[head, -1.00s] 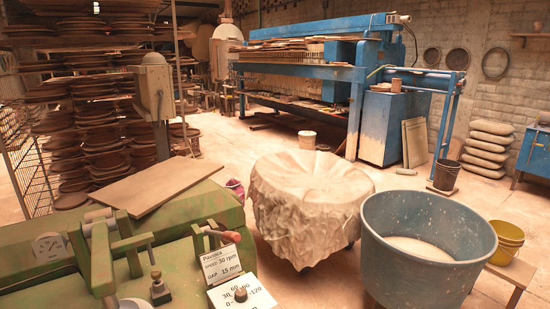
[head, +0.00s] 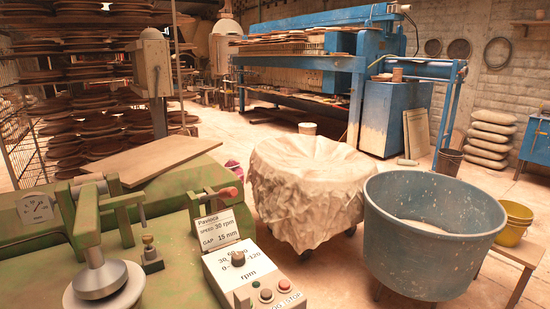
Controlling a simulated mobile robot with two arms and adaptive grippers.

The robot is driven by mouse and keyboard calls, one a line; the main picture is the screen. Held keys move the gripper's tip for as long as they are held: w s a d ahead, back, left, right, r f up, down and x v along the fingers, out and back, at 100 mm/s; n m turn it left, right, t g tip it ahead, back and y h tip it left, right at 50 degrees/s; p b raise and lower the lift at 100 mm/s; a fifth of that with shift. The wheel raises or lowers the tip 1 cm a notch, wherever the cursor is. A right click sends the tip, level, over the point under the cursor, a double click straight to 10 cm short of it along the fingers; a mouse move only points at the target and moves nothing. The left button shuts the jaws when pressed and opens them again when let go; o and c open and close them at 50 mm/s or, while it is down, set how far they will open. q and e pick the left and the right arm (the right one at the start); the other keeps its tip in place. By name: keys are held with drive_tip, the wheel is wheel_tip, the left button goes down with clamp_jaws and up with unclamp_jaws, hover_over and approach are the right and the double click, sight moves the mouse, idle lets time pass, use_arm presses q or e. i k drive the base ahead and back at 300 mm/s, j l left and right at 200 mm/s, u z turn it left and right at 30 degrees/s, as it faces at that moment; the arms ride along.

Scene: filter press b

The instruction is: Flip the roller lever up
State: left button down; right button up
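A short lever with a red-pink handle (head: 228,192) sits on the green machine (head: 185,250) at the lower left. It is the likeliest roller lever, though no label on it can be read. Its handle points right and lies close to level, beside a metal bracket. Neither of my grippers is in view.
A gap and speed card (head: 219,230) and a grey control box (head: 240,275) with knob and buttons stand just below the lever. A metal handwheel (head: 103,278) and a dial gauge (head: 36,208) are to the left. A board (head: 150,165) lies behind; a cloth-covered drum (head: 305,190) and blue tub (head: 430,230) stand right.

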sight(229, 194)
drive_tip(key=u, duration=1.4)
drive_tip(key=k+l+u, duration=0.2)
drive_tip(key=k, duration=0.5)
drive_tip(key=j, duration=0.1)
